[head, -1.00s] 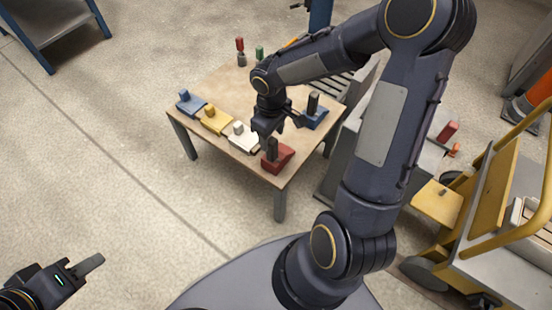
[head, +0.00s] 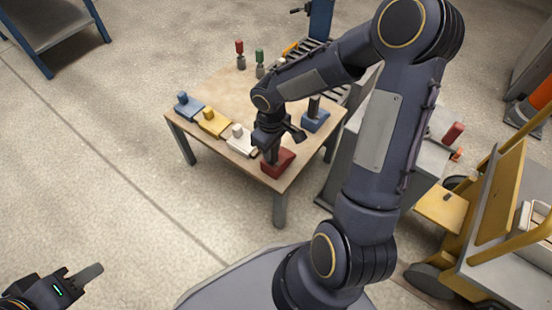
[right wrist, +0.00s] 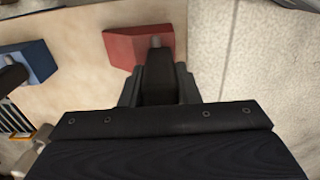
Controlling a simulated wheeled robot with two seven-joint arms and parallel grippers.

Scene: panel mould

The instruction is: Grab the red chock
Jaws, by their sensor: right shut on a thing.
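The red chock (head: 279,165) is a wedge with a dark upright grip, on the near corner of the wooden table (head: 225,97). It also shows in the right wrist view (right wrist: 128,46), just beyond the fingers. My right gripper (head: 271,153) is over the chock, its fingers shut on the dark grip; in the right wrist view the fingers (right wrist: 158,85) stand on both sides of it. The chock appears to rest on the tabletop. My left gripper (head: 78,279) is at the lower left, away from the table; its jaw gap is not clear.
Blue (head: 187,105), yellow (head: 213,122) and white (head: 240,139) chocks line the table's left edge. A blue chock with a dark grip (head: 315,119) stands right of my gripper. Red-topped (head: 240,53) and green-topped (head: 260,63) pieces stand at the back. A yellow cart (head: 490,205) is at right.

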